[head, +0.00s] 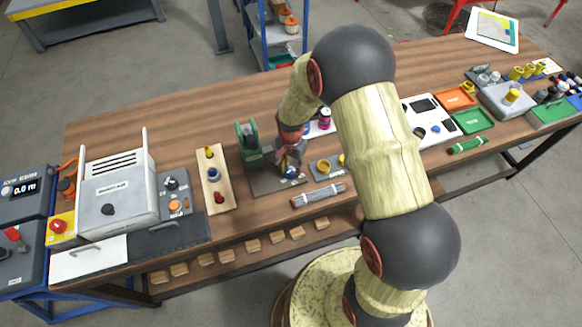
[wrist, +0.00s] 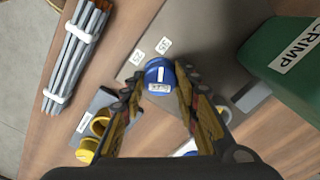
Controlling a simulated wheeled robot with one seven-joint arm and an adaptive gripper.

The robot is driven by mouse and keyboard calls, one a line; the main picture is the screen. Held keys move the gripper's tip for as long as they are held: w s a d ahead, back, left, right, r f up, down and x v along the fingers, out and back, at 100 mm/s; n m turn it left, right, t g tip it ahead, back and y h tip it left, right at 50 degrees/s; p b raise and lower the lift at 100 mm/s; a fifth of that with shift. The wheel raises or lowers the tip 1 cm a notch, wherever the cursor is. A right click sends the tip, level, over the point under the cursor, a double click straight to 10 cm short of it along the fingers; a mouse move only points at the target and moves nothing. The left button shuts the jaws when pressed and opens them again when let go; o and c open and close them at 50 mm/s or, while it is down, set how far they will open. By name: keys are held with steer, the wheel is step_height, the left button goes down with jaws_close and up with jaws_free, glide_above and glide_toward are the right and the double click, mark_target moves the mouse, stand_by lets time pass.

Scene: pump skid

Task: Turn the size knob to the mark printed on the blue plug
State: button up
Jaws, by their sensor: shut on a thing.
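My gripper (wrist: 158,84) is shut on a blue knob (wrist: 157,72), with one finger on each side of it. The knob has a white mark on top and a white label on its side, too small to read. It stands on a grey plate (wrist: 128,72) beside small printed number tags (wrist: 137,57). In the head view my gripper (head: 289,157) reaches down to the blue knob (head: 291,173), which is partly hidden.
A green crimp tool (head: 247,145) stands close to my gripper; it also shows in the wrist view (wrist: 290,60). A bundle of grey rods (head: 319,195) and a grey block with yellow parts (head: 325,166) lie nearby. The bench behind the tool is clear.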

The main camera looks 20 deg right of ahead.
mark_target(291, 170)
stand_by(0.4)
steer(key=o, duration=1.1)
steer(key=shift+o, duration=0.3)
step_height(291, 170, up, 12)
stand_by(0.4)
